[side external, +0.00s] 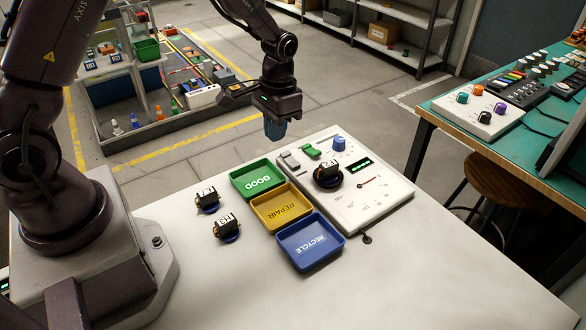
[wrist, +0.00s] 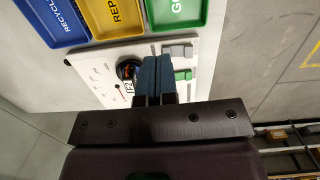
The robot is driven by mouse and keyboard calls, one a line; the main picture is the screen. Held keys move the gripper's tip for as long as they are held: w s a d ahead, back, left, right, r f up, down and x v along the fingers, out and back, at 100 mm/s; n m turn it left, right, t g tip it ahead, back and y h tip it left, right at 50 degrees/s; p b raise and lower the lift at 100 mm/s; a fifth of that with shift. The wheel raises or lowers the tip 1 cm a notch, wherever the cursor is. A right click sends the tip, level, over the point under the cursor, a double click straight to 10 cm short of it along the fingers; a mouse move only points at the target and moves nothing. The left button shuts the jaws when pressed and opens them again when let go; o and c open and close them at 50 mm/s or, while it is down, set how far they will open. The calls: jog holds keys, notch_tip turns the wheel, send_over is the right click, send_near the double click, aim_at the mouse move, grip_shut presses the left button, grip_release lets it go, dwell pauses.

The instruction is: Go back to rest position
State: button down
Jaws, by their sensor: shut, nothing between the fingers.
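My gripper (side external: 275,130) is shut and empty, with its blue fingertips pointing down above the back edge of the white tester panel (side external: 395,185). In the wrist view its two blue fingers (wrist: 158,75) are pressed together over the panel. A black servo (side external: 328,174) sits in the round socket on the panel. It also shows in the wrist view (wrist: 128,72), partly beside the fingers. Two more servos, one (side external: 208,199) behind and one (side external: 227,226) in front, stand on the bench left of the trays.
The green GOOD tray (side external: 236,184), yellow REPAIR tray (side external: 264,201) and blue RECYCLE tray (side external: 292,234) stand in a row, all empty. The panel has a blue knob (side external: 339,143) and a green switch (side external: 311,149). The bench front is clear. A teal-topped table (side external: 455,125) stands at right.

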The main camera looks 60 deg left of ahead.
jog(key=s+d+r+t, duration=0.2)
jog(key=s+r+t, duration=0.1)
jog(key=s+r, duration=0.6)
jog(key=s+d+r+t, duration=0.2)
jog(key=s+r+t, duration=0.1)
jog(key=s+r, duration=0.6)
notch_tip(320, 180, up, 4)
jog(key=shift+s+d+r+t, duration=0.1)
jog(key=shift+s+d+t, duration=0.05)
jog(key=shift+s+t, duration=0.2)
